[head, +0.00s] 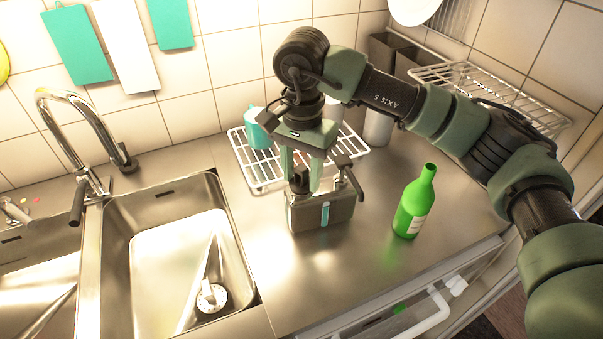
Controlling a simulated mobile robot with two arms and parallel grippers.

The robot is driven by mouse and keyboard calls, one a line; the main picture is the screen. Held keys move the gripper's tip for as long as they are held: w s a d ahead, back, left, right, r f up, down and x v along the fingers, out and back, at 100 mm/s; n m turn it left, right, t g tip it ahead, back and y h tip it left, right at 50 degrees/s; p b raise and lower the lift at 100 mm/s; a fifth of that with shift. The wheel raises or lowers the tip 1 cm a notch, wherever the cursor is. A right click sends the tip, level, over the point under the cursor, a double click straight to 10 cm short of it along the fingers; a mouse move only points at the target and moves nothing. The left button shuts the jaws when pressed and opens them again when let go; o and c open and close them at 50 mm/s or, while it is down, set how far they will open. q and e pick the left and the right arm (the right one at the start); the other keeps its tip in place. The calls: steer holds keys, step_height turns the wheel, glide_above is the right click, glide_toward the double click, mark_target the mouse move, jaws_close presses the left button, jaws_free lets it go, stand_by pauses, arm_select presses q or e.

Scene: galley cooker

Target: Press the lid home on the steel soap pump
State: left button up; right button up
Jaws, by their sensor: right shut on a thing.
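The steel soap pump (318,214) is a grey box-shaped body with a teal stripe on its front. It stands upright on the steel counter, right of the sink. Dark upright parts rise from its top, one under my gripper and one (348,178) at its right. My right gripper (302,181) points down over the pump, its green fingers shut on a part at the top. The fingers hide much of that part, and I cannot tell whether the lid is fully seated. My left gripper is not in view.
A green bottle (414,203) stands on the counter right of the pump. Behind the pump is a white wire rack (240,150) with a teal cup (258,128). The sink basin (165,265) lies left, with a tap (75,125). The counter in front is clear.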

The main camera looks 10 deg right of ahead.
stand_by(0.3)
steer(key=o, duration=1.9)
steer(key=shift+r, duration=0.1)
steer(key=shift+r+p, duration=1.65)
steer(key=shift+r, duration=1.75)
jaws_close()
steer(key=shift+f, duration=0.1)
